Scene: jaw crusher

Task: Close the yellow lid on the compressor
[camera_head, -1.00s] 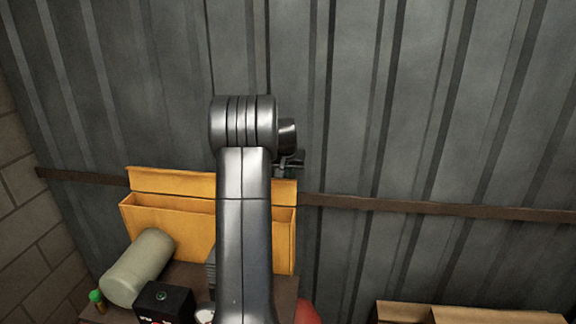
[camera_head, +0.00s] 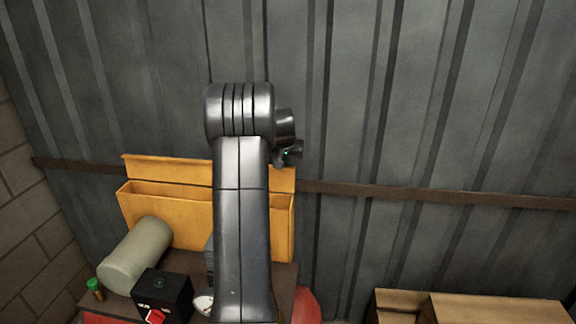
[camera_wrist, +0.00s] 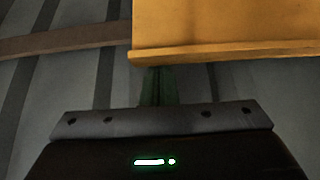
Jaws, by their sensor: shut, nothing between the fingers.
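The yellow lid (camera_head: 165,170) stands raised along the back of a yellow box (camera_head: 150,208), whose top is open. My arm hides the middle of both in the head view. My gripper (camera_head: 290,157) is just above the right end of the lid, partly hidden behind my arm. In the wrist view, a yellow panel with a rimmed edge (camera_wrist: 225,28), apparently the lid, fills the upper right. My gripper's fingers (camera_wrist: 157,86) are shut and empty, close to the panel's corner; I cannot tell whether they touch it.
A grey-green cylinder (camera_head: 138,255), a black box (camera_head: 163,295) and a small green-capped bottle (camera_head: 94,289) are in front of the yellow box. A corrugated wall with a brown rail (camera_head: 430,195) is close behind. Cardboard boxes (camera_head: 490,308) lie at lower right.

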